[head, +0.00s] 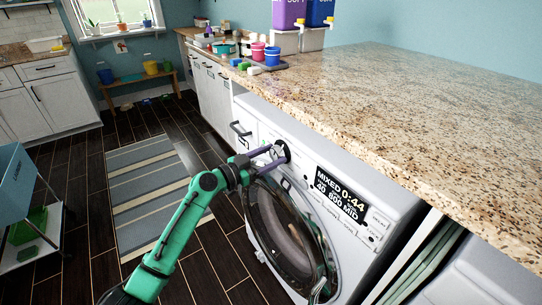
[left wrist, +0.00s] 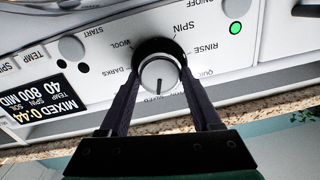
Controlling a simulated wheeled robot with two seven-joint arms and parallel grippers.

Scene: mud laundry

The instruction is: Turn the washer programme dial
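The programme dial (head: 281,151) is on the front panel of the white washer (head: 354,185). In the left wrist view, upside down, it is a silver knob (left wrist: 160,74) in a black ring, its dark line pointing towards the partly covered MIXED label. My left gripper (head: 274,153) reaches the panel, its two fingers on opposite sides of the knob. The fingers (left wrist: 161,80) look open, with a narrow gap to the knob; contact is unclear. The display (head: 340,192) reads MIXED 0:44, 40, 800, MID. My right gripper is not in view.
The granite counter (head: 420,110) overhangs the panel closely. The round washer door (head: 285,235) lies below my left gripper. A START button (left wrist: 71,48) and a green light (left wrist: 236,28) flank the dial. The striped rug (head: 150,190) and floor at left are clear; a blue cart (head: 14,185) stands far left.

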